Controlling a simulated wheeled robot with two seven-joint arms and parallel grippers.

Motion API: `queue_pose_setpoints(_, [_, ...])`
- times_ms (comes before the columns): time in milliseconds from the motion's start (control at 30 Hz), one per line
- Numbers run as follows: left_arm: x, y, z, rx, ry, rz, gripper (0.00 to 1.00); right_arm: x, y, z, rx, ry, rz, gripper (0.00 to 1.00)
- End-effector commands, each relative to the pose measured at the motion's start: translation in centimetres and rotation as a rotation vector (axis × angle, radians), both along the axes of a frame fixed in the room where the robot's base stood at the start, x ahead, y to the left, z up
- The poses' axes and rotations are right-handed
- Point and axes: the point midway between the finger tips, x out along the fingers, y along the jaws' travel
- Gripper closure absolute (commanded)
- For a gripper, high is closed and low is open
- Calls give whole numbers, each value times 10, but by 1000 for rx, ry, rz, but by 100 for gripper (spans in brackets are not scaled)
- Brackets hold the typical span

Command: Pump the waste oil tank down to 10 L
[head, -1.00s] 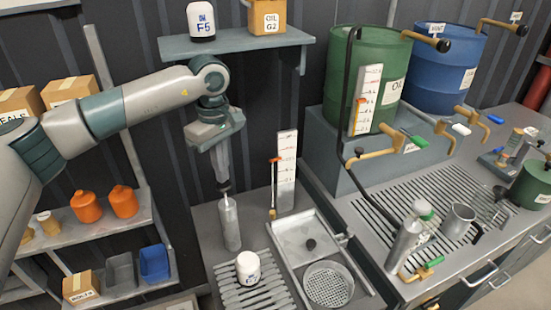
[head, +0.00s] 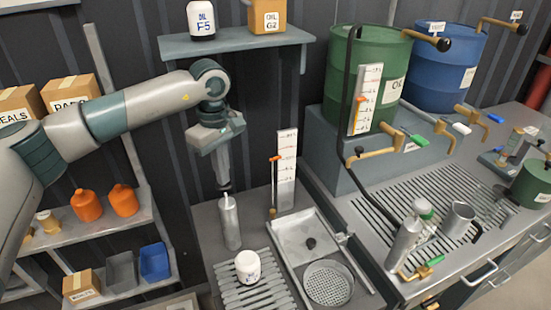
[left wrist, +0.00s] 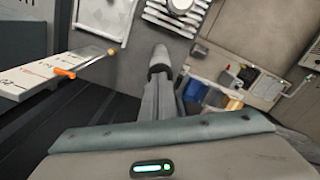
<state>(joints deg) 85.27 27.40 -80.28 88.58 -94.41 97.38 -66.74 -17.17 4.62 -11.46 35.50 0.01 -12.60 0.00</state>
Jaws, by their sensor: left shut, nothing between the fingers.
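My left gripper (head: 224,184) is shut and points down, right above the pump, a silver upright cylinder (head: 230,225) with a thin rod and dark knob on top. The fingertips look in contact with the knob or just over it; I cannot tell which. The scale also shows in the left wrist view (left wrist: 40,78). My right gripper is not in view.
Right of the pump are a square tray (head: 305,240) and a round strainer (head: 328,283); a white jar (head: 247,266) stands on slats in front. A green oil drum (head: 370,70) and a blue drum (head: 445,65) stand at the back right. A shelf (head: 235,42) hangs above.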

Motion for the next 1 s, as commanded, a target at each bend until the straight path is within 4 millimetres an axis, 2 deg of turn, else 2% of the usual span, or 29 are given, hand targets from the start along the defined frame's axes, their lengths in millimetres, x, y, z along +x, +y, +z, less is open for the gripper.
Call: queue_pose_setpoints(1000, [-1, 0, -36, 1, 3, 0, 100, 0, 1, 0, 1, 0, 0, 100])
